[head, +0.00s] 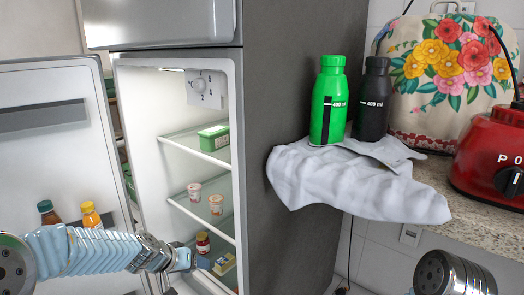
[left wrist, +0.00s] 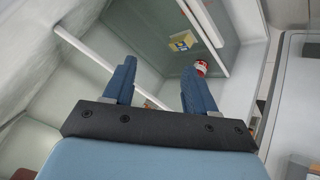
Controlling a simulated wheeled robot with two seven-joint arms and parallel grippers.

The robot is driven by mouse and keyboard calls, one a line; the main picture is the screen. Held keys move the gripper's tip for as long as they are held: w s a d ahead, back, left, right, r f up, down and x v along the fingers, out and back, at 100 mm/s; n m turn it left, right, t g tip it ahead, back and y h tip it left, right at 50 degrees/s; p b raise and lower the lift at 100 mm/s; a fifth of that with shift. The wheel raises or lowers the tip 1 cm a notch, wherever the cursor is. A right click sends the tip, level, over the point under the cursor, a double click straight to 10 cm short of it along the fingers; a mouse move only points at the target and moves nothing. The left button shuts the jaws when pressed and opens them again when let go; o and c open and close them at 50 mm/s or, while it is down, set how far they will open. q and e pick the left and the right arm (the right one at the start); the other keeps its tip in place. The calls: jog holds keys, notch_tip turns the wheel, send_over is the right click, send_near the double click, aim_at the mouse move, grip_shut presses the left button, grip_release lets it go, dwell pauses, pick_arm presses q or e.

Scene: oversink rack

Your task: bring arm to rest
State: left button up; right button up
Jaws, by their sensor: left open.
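My left arm (head: 90,250) comes in from the left in the head view and reaches across the open fridge door towards the fridge (head: 180,130). My left gripper (head: 200,262) is at the fridge opening, near the lower shelf. In the left wrist view its two blue fingers (left wrist: 155,85) are apart with nothing between them. A red-lidded jar (left wrist: 201,67) shows beyond the right fingertip, and a yellow package (left wrist: 183,41) lies farther off. Part of my right arm (head: 452,275) shows at the bottom right of the head view; its gripper is not visible.
The fridge door (head: 45,150) stands open at left with bottles in it. Shelves hold a green tub (head: 214,137), two small cups (head: 205,197) and the jar (head: 203,243). At right, green (head: 328,100) and black (head: 371,100) bottles stand by a cloth (head: 350,185) and red appliance (head: 490,155).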

pick_arm(q)
jog(key=s+d+f+g, duration=0.2)
jog(key=s+d+f, duration=0.1)
jog(key=s+f, duration=0.7)
jog(key=s+d+f+n+g, duration=0.1)
jog(key=s+d+f+g, duration=0.2)
jog(key=s+f, duration=0.8)
notch_tip(320, 180, down, 4)
jog(key=shift+s+d+f+y+p, duration=0.1)
jog(key=shift+s+d+y+p, duration=0.25)
jog(key=shift+d, duration=0.4)
jog(key=shift+g, duration=0.6)
jog(key=s, duration=0.2)
jog(key=s+d+f, duration=0.1)
jog(key=s, duration=0.1)
jog(key=s+d+f, duration=0.1)
jog(key=s, duration=0.1)
jog(key=shift+c, duration=0.3)
